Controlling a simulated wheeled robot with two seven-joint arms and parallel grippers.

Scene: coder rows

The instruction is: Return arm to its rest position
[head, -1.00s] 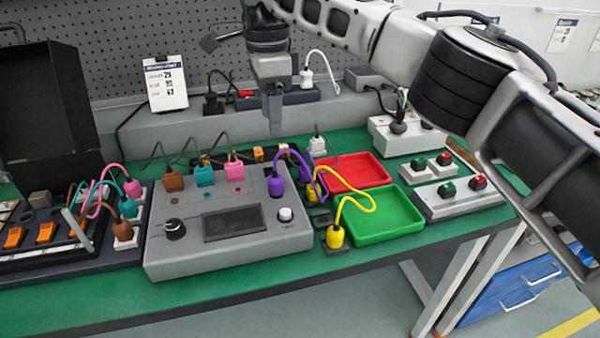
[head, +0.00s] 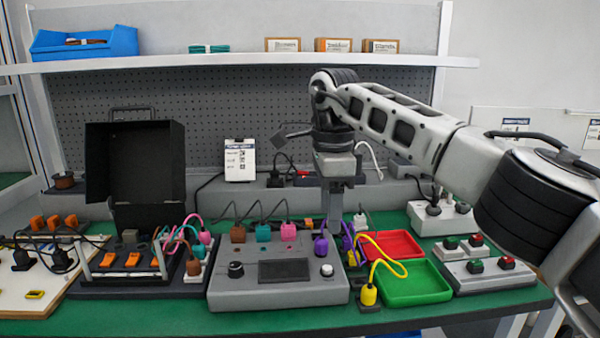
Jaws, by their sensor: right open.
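My right gripper (head: 334,208) hangs down at the end of my right arm, which comes in from the right. It is over the back of the bench, just behind the grey control box (head: 277,291). No object shows between its fingers. The fingers look edge-on, so the gap between them is hard to see. A purple plug (head: 321,247) and purple cable are just below and in front of the gripper. My left gripper is not in view.
A red tray (head: 392,243) and a green tray (head: 415,283) lie right of the control box. A yellow plug (head: 369,294) stands beside them. Button boxes (head: 488,273) are at the right. An open black case (head: 135,170) stands at left. A shelf (head: 240,63) spans above.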

